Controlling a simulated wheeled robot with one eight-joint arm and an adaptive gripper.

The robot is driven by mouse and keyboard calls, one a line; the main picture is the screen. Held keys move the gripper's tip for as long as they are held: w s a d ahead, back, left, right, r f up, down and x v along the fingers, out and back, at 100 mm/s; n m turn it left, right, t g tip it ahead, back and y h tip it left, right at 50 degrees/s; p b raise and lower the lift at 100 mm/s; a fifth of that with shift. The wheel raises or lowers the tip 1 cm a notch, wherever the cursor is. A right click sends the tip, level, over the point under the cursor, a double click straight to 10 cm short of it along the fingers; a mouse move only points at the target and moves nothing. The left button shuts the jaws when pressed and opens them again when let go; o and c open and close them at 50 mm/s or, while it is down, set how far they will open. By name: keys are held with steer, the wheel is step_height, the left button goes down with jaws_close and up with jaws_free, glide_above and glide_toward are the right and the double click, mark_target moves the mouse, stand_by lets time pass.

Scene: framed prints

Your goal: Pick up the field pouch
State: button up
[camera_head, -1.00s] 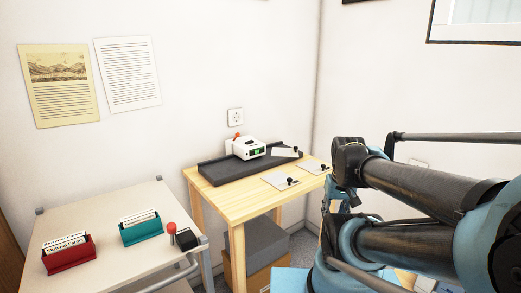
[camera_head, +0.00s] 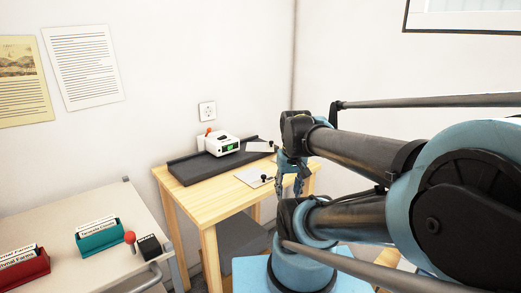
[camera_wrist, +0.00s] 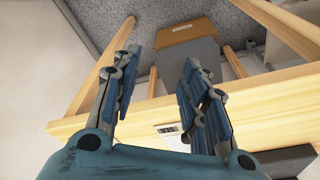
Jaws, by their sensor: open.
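I cannot make out a field pouch in either view. My gripper (camera_head: 291,185) hangs in front of the right end of the wooden table (camera_head: 203,222) in the head view. In the wrist view my gripper (camera_wrist: 160,60) is open, with nothing between its two blue fingers. Beyond the fingers, the wrist view shows the front edge of the wooden table (camera_wrist: 254,103) and its legs. Under the table is a brown box with a grey top (camera_wrist: 192,36). My arm hides part of the table's right end in the head view.
A cart (camera_head: 75,215) at left holds a teal card box (camera_head: 100,238) and a red one (camera_head: 24,270). Walls stand behind.

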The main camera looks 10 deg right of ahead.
steer(key=w+r, duration=0.7)
steer(key=r, duration=0.1)
step_height(320, 180, up, 13)
steer(key=m+g, duration=0.2)
glide_above(271, 143)
step_height(271, 143, down, 12)
steer(key=shift+r, duration=0.15)
steer(key=f, duration=0.2)
steer(key=w+f, duration=0.1)
steer(key=f, duration=0.1)
steer(key=shift+w+d+f, duration=0.1)
steer(key=shift+d+f, duration=0.05)
steer(key=shift+f, duration=0.5)
jaws_close()
